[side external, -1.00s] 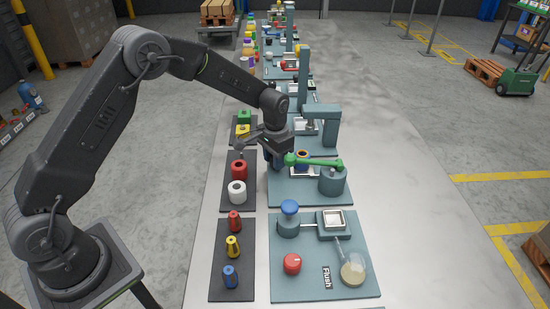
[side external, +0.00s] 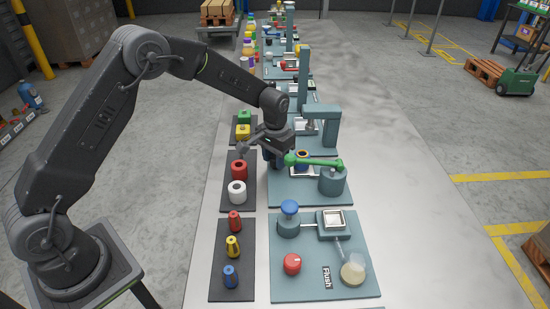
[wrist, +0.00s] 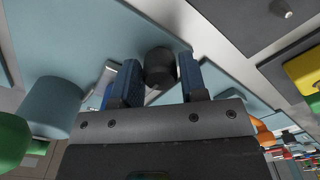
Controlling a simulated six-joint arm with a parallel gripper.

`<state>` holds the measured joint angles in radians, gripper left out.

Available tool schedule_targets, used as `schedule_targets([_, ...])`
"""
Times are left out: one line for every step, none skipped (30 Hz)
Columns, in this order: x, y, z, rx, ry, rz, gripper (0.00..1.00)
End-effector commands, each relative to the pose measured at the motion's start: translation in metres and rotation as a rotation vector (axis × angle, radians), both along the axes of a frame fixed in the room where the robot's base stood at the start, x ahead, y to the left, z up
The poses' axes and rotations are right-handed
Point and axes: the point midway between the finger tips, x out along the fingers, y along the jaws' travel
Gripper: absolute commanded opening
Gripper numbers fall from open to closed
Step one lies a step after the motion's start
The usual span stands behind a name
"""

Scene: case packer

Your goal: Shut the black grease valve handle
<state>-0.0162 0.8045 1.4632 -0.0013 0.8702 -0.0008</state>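In the wrist view, a dark black cylindrical piece (wrist: 159,66) shows between the two blue fingers of my gripper (wrist: 160,78). It looks like the black grease valve handle, though its full shape is hidden. The fingers lie close along both its sides; whether they press on it I cannot tell. In the side external view, my gripper (side external: 273,158) is low over the left edge of a teal station plate. Arm and wrist hide the black handle there.
A green lever (side external: 315,161) on a teal cylinder (side external: 332,180) stands just right of my gripper. The near plate carries a blue knob (side external: 289,208) and a red knob (side external: 292,264).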

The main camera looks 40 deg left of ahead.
Motion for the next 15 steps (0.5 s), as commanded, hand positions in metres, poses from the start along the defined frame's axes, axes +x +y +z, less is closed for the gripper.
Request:
schedule_targets([0.0,0.0,0.0,0.0,0.0,0.0,0.44])
schedule_targets([0.0,0.0,0.0,0.0,0.001,-0.001,0.44])
schedule_targets([0.0,0.0,-0.001,0.0,0.001,-0.001,0.44])
schedule_targets([0.0,0.0,-0.001,0.0,0.002,-0.001,0.44])
schedule_targets([0.0,0.0,-0.001,0.0,0.002,-0.001,0.44])
schedule_targets([0.0,0.0,-0.001,0.001,0.002,-0.002,0.44])
schedule_targets([-0.001,0.0,-0.001,0.001,0.002,-0.002,0.44])
schedule_targets([-0.001,0.0,-0.001,0.001,0.002,-0.002,0.44])
schedule_targets([-0.001,0.0,0.0,0.001,0.002,-0.002,0.44])
schedule_targets([0.0,0.0,0.002,0.001,0.001,-0.002,0.44])
schedule_targets([0.0,0.0,0.004,0.001,0.001,-0.002,0.44])
schedule_targets([0.0,0.0,0.008,0.001,0.001,-0.002,0.44])
schedule_targets([0.0,0.0,0.012,0.001,0.001,-0.002,0.44])
schedule_targets([0.0,0.0,0.017,0.001,-0.001,-0.002,0.44])
schedule_targets([0.0,0.0,0.024,0.001,-0.002,-0.002,0.44])
